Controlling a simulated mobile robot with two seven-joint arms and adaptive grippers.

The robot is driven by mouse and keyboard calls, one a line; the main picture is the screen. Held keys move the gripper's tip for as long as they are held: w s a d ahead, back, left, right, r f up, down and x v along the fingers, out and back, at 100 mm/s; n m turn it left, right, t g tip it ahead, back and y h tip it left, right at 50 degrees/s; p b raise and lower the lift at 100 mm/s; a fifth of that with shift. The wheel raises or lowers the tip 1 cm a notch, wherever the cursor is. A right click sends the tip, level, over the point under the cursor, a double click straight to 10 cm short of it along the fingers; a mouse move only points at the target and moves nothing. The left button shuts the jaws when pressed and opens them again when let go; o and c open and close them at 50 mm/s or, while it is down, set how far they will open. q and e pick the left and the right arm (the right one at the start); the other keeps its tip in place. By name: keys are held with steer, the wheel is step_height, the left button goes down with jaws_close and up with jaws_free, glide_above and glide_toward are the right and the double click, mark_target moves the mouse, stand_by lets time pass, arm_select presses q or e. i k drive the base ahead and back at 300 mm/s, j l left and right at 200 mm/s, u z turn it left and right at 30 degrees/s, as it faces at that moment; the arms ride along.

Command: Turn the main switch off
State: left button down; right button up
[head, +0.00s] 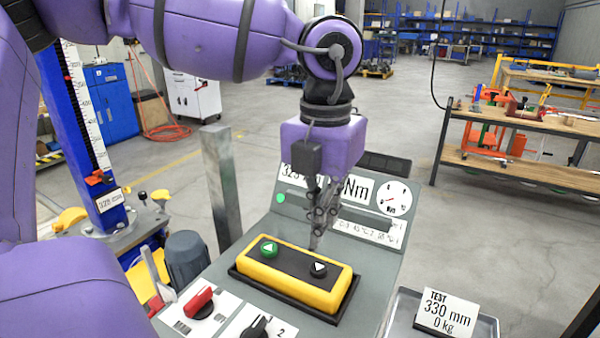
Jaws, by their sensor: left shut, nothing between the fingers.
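A red rotary handle (199,302) sits on a white plate on the grey control panel (377,262), at the bottom left of the panel. A black knob (257,328) is to its right, with a "2" beside it, partly cut off by the lower frame edge. Which one is the main switch I cannot read from labels. My left gripper (315,236) is shut and empty, pointing down over the back of the yellow button box (290,280). It is well up and right of the red handle. Whether it touches the box I cannot tell. My right gripper is out of view.
A grey post (221,190) stands left of the panel. A tray with a "TEST 330 mm 0 kg" card (447,312) is at the right. A blue scaled column (88,140) stands at the left.

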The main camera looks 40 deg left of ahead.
mark_target(201, 306)
steer(key=u, duration=1.25)
